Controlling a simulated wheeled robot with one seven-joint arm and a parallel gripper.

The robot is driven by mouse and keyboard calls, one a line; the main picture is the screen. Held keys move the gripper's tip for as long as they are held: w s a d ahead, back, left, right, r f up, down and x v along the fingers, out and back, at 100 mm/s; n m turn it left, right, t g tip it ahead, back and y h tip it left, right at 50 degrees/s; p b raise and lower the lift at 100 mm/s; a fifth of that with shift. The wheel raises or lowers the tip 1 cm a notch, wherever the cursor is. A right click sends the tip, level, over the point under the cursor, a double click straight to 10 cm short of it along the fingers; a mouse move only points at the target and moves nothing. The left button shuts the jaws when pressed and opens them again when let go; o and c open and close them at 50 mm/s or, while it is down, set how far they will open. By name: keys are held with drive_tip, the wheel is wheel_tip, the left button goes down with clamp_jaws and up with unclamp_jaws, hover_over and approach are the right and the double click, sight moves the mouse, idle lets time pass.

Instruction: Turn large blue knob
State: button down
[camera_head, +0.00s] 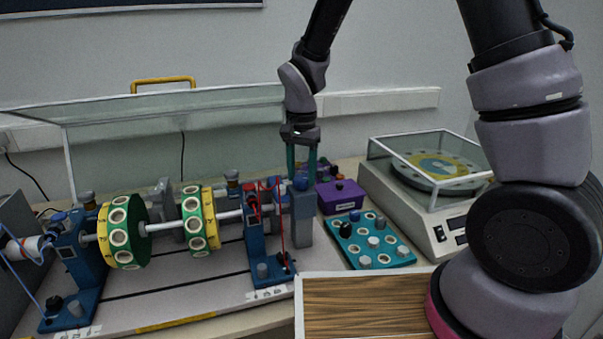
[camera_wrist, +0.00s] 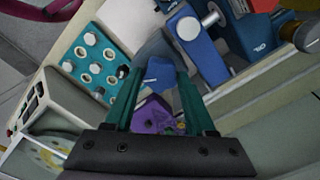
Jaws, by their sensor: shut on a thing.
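The large blue knob (camera_head: 301,184) sits on top of the grey post (camera_head: 302,228) at the right end of the shaft rig. My gripper (camera_head: 302,174) points down over it, its two teal fingers on either side of the knob. In the wrist view, the blue knob (camera_wrist: 159,75) lies between the fingertips of my gripper (camera_wrist: 158,72). The fingers are shut on the knob. Its lower part and the exact contact are partly hidden.
The shaft rig carries yellow-green discs (camera_head: 122,231) on blue stands, left of the post. A purple box (camera_head: 341,196) and a teal tray of weights (camera_head: 340,254) stand to the right. A glass-covered device (camera_head: 430,205) is further right. A clear lid (camera_head: 180,130) stands raised behind.

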sight(301, 178)
idle(0.3)
drive_tip(key=shift+c, duration=1.1)
unclamp_jaws()
wheel_tip(301, 178, up, 11)
drive_tip(key=shift+f, duration=0.1)
